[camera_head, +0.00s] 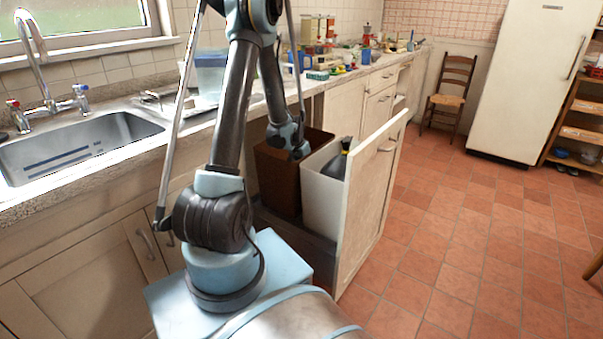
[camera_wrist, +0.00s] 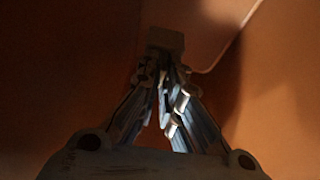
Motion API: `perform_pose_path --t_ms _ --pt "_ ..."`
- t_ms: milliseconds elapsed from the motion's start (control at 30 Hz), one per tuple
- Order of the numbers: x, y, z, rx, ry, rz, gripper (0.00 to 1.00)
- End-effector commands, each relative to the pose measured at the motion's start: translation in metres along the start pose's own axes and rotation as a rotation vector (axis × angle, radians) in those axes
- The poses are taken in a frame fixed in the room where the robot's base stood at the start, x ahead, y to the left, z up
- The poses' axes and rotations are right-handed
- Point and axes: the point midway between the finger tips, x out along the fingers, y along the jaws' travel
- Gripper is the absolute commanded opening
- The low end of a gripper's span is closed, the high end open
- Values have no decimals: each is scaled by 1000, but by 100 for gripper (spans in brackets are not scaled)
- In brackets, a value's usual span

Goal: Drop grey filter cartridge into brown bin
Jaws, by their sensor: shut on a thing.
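The brown bin (camera_head: 268,178) stands in the pulled-out cupboard unit under the counter. In the head view the end of my arm reaches down at its open top, and my fingertips are out of sight. In the wrist view, my gripper (camera_wrist: 163,78) is shut on a small, dim, blocky grey thing, the filter cartridge (camera_wrist: 166,40), at its fingertips. Brown bin walls (camera_wrist: 60,70) surround the fingers there. The wrist view is dark, and how far the cartridge is from the bin's floor is hard to tell.
A white bin (camera_head: 322,203) with a dark bag (camera_head: 337,165) stands right beside the brown one, behind the pull-out's front panel (camera_head: 368,205). The counter edge (camera_head: 300,85) runs above. The tiled floor (camera_head: 465,240) to the right is clear.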

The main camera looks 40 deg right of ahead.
Motion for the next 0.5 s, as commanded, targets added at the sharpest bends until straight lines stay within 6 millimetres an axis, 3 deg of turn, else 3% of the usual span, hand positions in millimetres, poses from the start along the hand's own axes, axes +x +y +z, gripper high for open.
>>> perform_pose_path --t_ms 400,500 --pt "48 0 19 0 0 0 0" --pt "52 -9 10 -1 0 -1 0"
